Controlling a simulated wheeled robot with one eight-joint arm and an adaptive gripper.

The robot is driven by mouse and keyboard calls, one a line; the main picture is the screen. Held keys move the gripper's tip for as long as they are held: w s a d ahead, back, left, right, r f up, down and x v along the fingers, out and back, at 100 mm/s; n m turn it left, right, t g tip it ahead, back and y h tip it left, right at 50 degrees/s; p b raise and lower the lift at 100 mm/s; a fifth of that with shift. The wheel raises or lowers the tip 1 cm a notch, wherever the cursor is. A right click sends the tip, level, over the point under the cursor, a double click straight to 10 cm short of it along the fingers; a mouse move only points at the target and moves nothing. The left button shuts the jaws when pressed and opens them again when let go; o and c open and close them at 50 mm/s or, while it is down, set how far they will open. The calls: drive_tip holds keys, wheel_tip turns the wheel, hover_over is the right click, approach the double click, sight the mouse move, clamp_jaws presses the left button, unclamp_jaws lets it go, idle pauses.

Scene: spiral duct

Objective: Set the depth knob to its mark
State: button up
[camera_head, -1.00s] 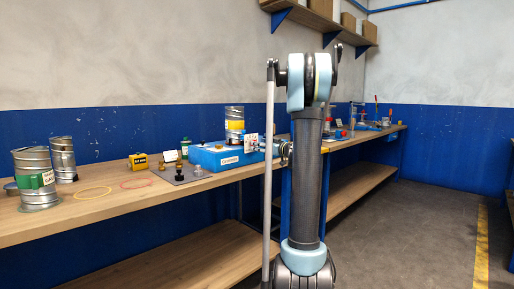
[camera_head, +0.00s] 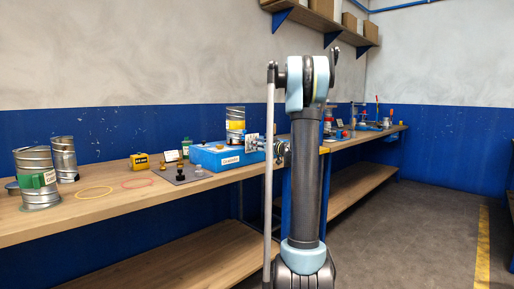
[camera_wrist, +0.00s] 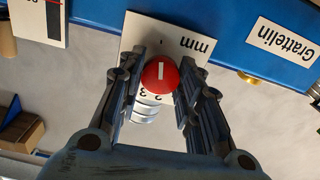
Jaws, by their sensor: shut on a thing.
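The round red depth knob (camera_wrist: 160,74) with a white pointer line sits in front of a white scale plate (camera_wrist: 145,32) in the wrist view. The plate reads "mm" and shows upside-down numbers, 2 and 3 among them, partly hidden by the knob and fingers. The white line stands nearly vertical in the picture. My gripper (camera_wrist: 161,82) is shut on the knob, one finger on each side. In the head view my gripper (camera_head: 282,150) is partly hidden by my arm, beside the blue machine (camera_head: 215,158). The knob's set mark cannot be made out.
The machine's "Grattelin" label (camera_wrist: 283,42) and a brass fitting (camera_wrist: 250,77) lie right of the plate in the wrist view.

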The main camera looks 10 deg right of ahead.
drive_tip(key=shift+w+d+m, duration=0.1)
drive_tip(key=shift+m, duration=0.3)
drive_tip(key=shift+f+m, duration=0.15)
drive_tip(key=shift+m, duration=7.1)
drive_tip(key=shift+f+m, duration=0.1)
drive_tip(key=shift+m, duration=7.15)
drive_tip(key=o, duration=1.1)
drive_tip(key=shift+c, duration=0.2)
